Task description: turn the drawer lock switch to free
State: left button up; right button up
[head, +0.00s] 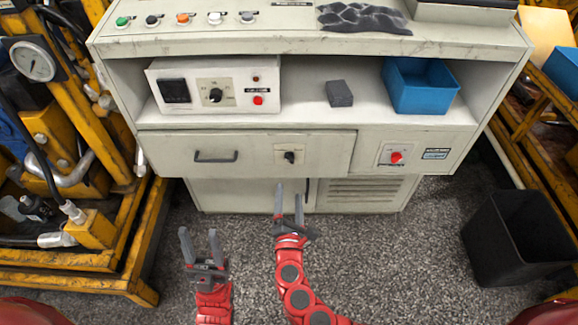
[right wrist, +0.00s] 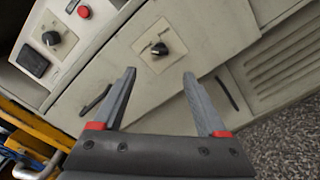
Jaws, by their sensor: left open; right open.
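The drawer lock switch (head: 290,157) is a black knob on a beige plate at the right part of the drawer front (head: 255,166). It also shows in the right wrist view (right wrist: 159,48), ahead of and between the fingers. Which setting it points to is too small to read. The drawer looks shut, with a dark handle (head: 215,158) left of the switch. My right gripper (head: 288,190) is open and empty, below the switch and apart from it. My left gripper (head: 199,236) is open and empty, lower left over the floor.
A control box (head: 213,86) with a knob, a dark block (head: 339,93) and a blue bin (head: 420,85) stand on the shelf above. A red switch (head: 396,157) is right of the drawer. Yellow frames flank the console. A black bin (head: 508,240) stands at right.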

aim_at(289, 162)
jog(key=w+b, duration=0.1)
jog(key=w, duration=1)
jog(key=shift+w+f, duration=0.1)
jog(key=shift+w, duration=0.2)
grip_shut()
